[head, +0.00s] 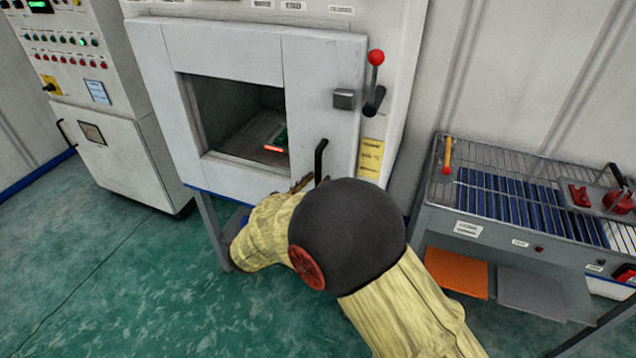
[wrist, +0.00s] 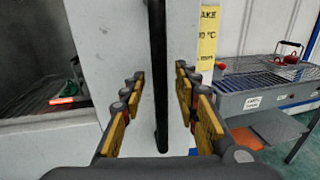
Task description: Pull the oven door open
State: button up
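The pale grey oven door (head: 322,90) has a dark window (head: 225,100) and looks closed, though I cannot be sure. Its black upright handle (head: 320,155) is at the door's lower right. In the wrist view the handle (wrist: 158,60) runs between the two yellow-padded fingers of my gripper (wrist: 160,105). The fingers are apart, with a visible gap on each side of the bar. In the head view my gripper (head: 303,184) is mostly hidden behind my arm, at the handle's lower end.
A lever with a red knob (head: 376,58) sticks out right of the door, above a yellow label (head: 371,158). A rack table (head: 500,200) with a red-handled item (head: 610,200) stands right. A control cabinet (head: 105,150) stands left. Green floor is open at the lower left.

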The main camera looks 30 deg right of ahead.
jog(key=shift+x, duration=0.9)
jog(key=shift+c, duration=1.3)
grip_shut()
